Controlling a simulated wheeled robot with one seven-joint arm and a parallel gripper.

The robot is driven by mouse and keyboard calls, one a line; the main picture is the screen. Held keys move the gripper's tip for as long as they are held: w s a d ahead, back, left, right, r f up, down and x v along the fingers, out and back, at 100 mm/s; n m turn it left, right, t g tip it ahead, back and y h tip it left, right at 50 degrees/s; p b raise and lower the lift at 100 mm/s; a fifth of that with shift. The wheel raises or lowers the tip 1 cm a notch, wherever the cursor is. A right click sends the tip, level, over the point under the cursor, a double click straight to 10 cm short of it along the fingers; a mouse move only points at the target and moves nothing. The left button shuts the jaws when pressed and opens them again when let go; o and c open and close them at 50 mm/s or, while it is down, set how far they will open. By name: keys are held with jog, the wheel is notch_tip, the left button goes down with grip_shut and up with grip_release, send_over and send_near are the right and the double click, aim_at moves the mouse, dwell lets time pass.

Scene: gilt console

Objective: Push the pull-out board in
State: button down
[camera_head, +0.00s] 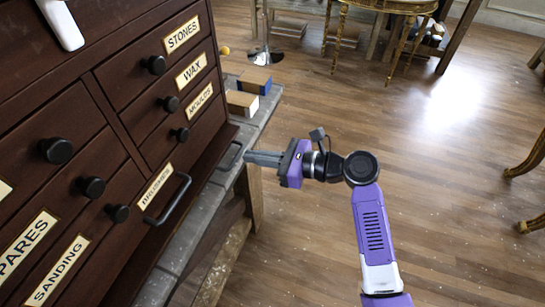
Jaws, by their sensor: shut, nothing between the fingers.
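The pull-out board (213,152) appears to be the thin dark brown slab at the foot of the drawer cabinet, sticking out over the grey bench top. A dark bar handle (180,200) stands in front of the cabinet's lower part, and a second, thinner handle (231,157) is farther right; I cannot tell for sure which belongs to the board. My gripper (250,158) is shut and empty. Its fingers point left at the thinner handle, just right of it; I cannot tell whether they touch. The board's near end is partly hidden by the bar handle.
The dark cabinet (90,95) has several labelled drawers with round black knobs. Two small blocks, one blue-sided (255,82) and one tan (242,103), lie on the grey bench (262,117) beyond. A white object (62,24) rests on the cabinet.

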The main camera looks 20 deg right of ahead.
aim_at(225, 149)
jog(key=shift+w+a+f, duration=0.15)
jog(key=shift+w+a, duration=0.2)
jog(key=shift+a, duration=0.15)
jog(key=shift+r+p+x, duration=0.25)
jog(key=shift+p+x, duration=0.1)
jog(key=shift+x, duration=0.8)
jog(key=shift+r+p+x, duration=0.25)
jog(key=shift+p+x, duration=0.05)
jog(key=shift+x, duration=0.9)
jog(key=shift+a+r, duration=0.15)
